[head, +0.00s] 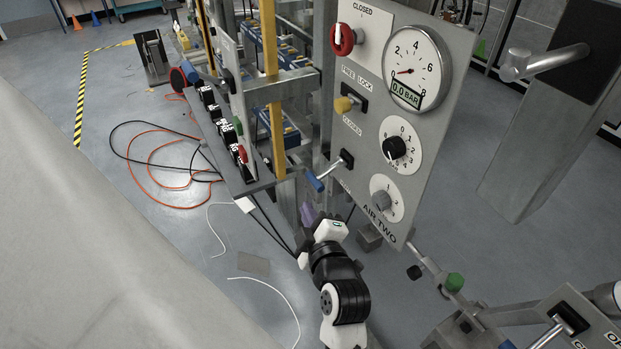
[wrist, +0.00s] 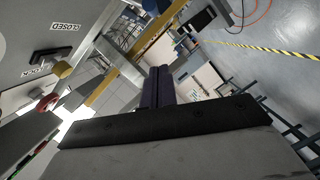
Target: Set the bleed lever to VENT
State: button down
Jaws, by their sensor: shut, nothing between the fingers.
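The blue-tipped lever (head: 328,173) sits low on the left of the grey AIR TWO panel (head: 420,130) in the head view. Its handle slants down and left from a black mount, below a CLOSED label. The label under the lever is too small to read, so I cannot confirm VENT. My gripper (head: 308,214) is shut and empty, below and slightly left of the blue tip, apart from it in the picture. In the wrist view its dark purple fingers (wrist: 157,86) are together. The blue-tipped lever does not show there.
A yellow knob (head: 343,104) by FREE/LOCK and a red knob (head: 343,38) sit above the lever. A gauge (head: 416,67) reads 0.0 BAR. A button box (head: 222,135) stands close on the left. Cables (head: 165,165) lie on the floor.

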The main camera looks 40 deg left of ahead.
aim_at(327, 172)
jog(key=w+a+f+b, duration=0.3)
jog(key=w+a, duration=0.3)
jog(key=w, duration=0.2)
jog(key=shift+w+a, duration=0.35)
jog(key=shift+w, duration=0.05)
jog(key=shift+f, duration=0.1)
jog(key=shift+f, duration=0.1)
jog(key=f+n+b, duration=0.1)
jog(key=b, duration=0.2)
jog(key=f+n+b, duration=0.1)
jog(key=b, duration=0.2)
jog(key=shift+w+d+f+t, duration=0.1)
jog(key=shift+w+t, duration=0.2)
jog(key=shift+s, duration=0.1)
